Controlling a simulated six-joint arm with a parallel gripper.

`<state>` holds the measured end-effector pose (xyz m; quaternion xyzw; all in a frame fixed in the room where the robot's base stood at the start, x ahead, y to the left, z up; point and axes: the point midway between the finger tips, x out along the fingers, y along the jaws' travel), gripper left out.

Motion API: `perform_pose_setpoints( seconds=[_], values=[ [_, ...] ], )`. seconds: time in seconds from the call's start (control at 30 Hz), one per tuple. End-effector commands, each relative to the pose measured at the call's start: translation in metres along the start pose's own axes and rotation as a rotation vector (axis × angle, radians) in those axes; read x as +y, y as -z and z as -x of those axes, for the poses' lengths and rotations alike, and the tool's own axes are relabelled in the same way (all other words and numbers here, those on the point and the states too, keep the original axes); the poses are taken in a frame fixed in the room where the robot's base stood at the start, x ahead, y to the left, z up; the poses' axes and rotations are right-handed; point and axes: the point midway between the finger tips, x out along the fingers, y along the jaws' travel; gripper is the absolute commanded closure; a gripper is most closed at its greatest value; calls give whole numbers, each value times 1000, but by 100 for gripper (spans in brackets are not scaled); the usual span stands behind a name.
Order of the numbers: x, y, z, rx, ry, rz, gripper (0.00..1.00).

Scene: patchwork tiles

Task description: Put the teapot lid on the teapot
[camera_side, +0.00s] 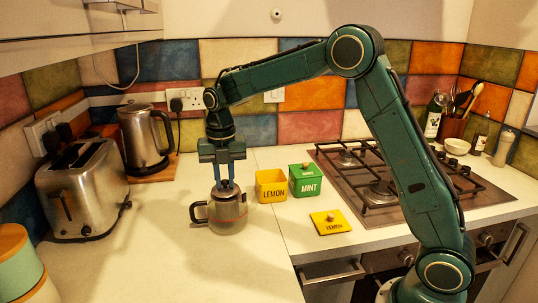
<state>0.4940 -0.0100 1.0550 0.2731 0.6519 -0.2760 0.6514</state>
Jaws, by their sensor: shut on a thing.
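The teapot (230,216) is a greyish, see-through pot with a dark handle on its left side. It stands upright on the pale counter. My gripper (224,186) points straight down over the teapot, its two blue fingers at the top opening. It is shut on the teapot lid, which is small and mostly hidden between the fingers and the pot's rim. I cannot tell whether the lid touches the rim.
Right of the teapot stand an open yellow LEMON box (271,187) and a lidded green MINT box (305,180). A yellow LEMON lid (330,222) lies in front. A toaster (82,190) and kettle (143,140) stand left, a hob (400,180) right.

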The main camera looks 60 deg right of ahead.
Motion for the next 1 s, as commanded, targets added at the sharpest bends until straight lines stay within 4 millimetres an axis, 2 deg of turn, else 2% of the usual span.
perform_pose_setpoints(
  seconds=[0.1, 0.57, 0.6, 0.67, 1.0],
  values=[
    [0, 0, -6, -1, -1, 0, 100],
    [0, 0, -10, 0, 0, 0, 100],
    [0, 0, -10, 0, 0, 0, 74],
    [0, 0, -10, 0, 0, 0, 62],
    [0, 0, -9, -1, -1, 0, 60]
  ],
)
